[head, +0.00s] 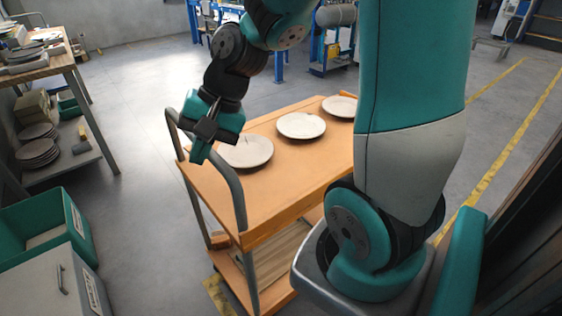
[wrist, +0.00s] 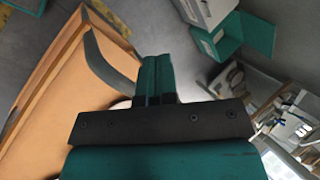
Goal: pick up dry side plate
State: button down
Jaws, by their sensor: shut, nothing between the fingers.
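Three pale round plates lie in a row on the orange cart top in the head view: a near-left plate (head: 250,154), a middle plate (head: 301,125) and a far-right plate (head: 342,107), partly hidden by my arm. I cannot tell which is the dry side plate. My gripper (head: 199,154) is shut and empty, above the cart's left end beside the near-left plate and partly in front of it. In the wrist view my gripper's fingers (wrist: 156,62) are together, and a pale sliver of a plate (wrist: 121,104) shows left of them.
The cart (head: 270,205) has a raised grey handle (head: 228,182) at its left end, close to my gripper. A shelf table with stacked plates (head: 38,153) stands at the left. Green and grey bins (head: 75,222) stand at lower left. Open floor lies between.

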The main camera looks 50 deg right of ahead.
jog(key=w+d+f+m+t+b, duration=0.1)
jog(key=w+d+f+m, duration=0.15)
jog(key=d+m, duration=0.3)
jog(key=w+d+f+m+t, duration=0.1)
jog(key=d+f+m, duration=0.3)
jog(key=d, duration=0.2)
jog(key=s+d+f+m+t+h+b, duration=0.1)
jog(key=s+d+f+m, duration=0.1)
jog(key=d+f+m, duration=0.35)
jog(key=s+d+f+m+t+h+b, duration=0.1)
jog(key=s+d+f+m+t+h, duration=0.1)
jog(key=d+m, duration=0.5)
jog(key=s+d+f+m+t+h+b, duration=0.1)
jog(key=s+d+f+m, duration=0.25)
jog(key=d, duration=0.45)
jog(key=shift+m, duration=0.45)
jog(key=x, duration=1)
jog(key=shift+w+r+b, duration=0.35)
jog(key=shift+r, duration=0.05)
jog(key=shift+w+a+r, duration=0.1)
jog(key=shift+w, duration=0.5)
jog(key=shift+w+a+r, duration=0.1)
jog(key=shift+w, duration=0.5)
jog(key=shift+w+a, duration=0.1)
jog(key=shift+w, duration=0.65)
